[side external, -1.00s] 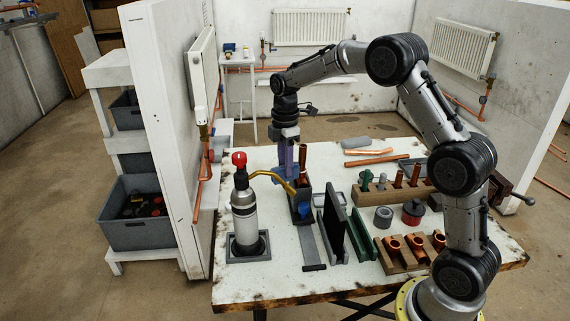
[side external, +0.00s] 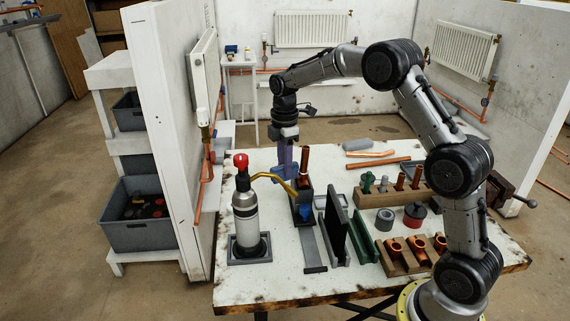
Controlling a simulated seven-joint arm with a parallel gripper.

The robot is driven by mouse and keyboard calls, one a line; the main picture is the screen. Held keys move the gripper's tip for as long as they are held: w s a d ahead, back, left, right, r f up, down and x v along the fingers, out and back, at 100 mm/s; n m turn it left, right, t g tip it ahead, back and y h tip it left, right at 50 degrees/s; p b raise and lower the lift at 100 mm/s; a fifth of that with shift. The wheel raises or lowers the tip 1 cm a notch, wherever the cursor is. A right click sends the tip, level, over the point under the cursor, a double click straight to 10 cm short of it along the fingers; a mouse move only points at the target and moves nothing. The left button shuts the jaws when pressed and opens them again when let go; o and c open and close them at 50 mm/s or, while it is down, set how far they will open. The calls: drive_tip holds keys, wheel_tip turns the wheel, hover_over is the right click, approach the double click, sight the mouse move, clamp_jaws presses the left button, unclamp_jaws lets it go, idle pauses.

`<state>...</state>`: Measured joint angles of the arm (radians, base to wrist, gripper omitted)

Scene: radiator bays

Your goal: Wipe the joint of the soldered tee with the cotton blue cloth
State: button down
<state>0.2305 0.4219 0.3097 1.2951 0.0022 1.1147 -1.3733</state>
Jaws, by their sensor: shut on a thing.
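My gripper (side external: 285,161) points down at the left of an upright copper pipe (side external: 305,160), over the back left of the bench. Blue-violet shows at the jaws, and I take it for the cotton blue cloth, shut in them; its outline is too small to make out. The copper pipe stands in a dark holder (side external: 308,190) and seems to belong to the soldered tee; its joint is hidden from this side. A small bright blue thing (side external: 305,212) sits at the holder's front. I cannot tell whether cloth and copper touch.
A torch (side external: 245,215) with a red knob stands at the left, its brass nozzle (side external: 275,180) reaching toward the holder. A dark upright plate (side external: 336,228), a wooden fitting rack (side external: 408,262) and a wooden block with pegs (side external: 375,195) stand to the right.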

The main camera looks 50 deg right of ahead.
drive_tip(key=shift+s+a, duration=0.15)
drive_tip(key=shift+s, duration=0.15)
drive_tip(key=shift+a, duration=0.1)
idle(0.4)
drive_tip(key=shift+w+a, duration=0.25)
drive_tip(key=shift+a, duration=0.3)
drive_tip(key=shift+w+a, duration=0.25)
drive_tip(key=shift+a, duration=0.25)
drive_tip(key=shift+r, duration=0.1)
drive_tip(key=shift+r, duration=2.9)
